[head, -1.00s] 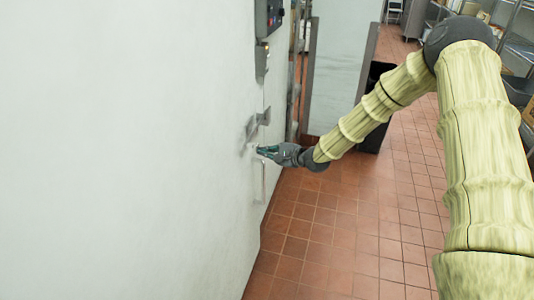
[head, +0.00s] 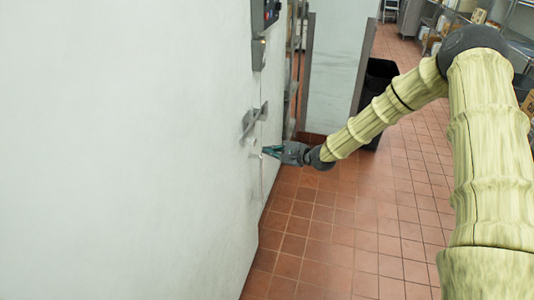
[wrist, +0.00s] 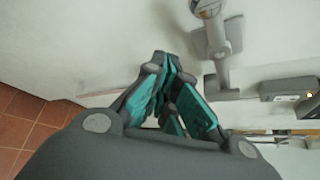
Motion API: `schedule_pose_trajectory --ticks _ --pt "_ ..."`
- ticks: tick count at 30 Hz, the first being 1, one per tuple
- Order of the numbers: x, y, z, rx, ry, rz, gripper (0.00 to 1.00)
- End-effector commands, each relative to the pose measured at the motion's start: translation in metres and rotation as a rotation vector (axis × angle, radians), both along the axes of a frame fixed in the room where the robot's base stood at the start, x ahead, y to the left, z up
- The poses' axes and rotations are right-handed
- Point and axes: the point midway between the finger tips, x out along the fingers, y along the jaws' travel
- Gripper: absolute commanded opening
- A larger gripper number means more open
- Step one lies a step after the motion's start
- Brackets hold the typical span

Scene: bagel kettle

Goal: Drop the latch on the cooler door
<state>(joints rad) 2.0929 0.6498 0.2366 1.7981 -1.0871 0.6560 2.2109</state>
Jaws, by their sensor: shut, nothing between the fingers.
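The cooler door is part of the large white wall (head: 130,150) on the left of the head view. A grey metal latch (head: 255,121) sticks out near its edge, with a small pale fitting below it. In the wrist view a grey latch part (wrist: 220,62) with a round end stands to the right of the fingertips. My gripper (head: 265,151), with teal finger pads, is just below and right of the latch. In the wrist view my gripper (wrist: 165,62) has its fingers together and empty. A gap shows between the fingers and the latch; contact with the wall cannot be told.
A control box (head: 268,16) and a smaller grey box (head: 259,54) are on the wall above the latch. A black bin (head: 378,85) stands behind my arm. Shelving (head: 515,55) lines the far right. The red tiled floor (head: 340,230) is open.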

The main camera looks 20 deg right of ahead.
Motion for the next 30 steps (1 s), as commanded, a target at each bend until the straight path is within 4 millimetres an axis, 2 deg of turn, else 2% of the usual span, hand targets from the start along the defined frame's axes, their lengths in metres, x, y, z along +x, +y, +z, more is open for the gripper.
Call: schedule_pose_trajectory --ticks 18,30 --pt "-0.046 -0.041 0.03 0.002 -0.001 -0.001 0.0" --pt "-0.056 -0.048 0.036 0.001 0.001 0.0 0.0"
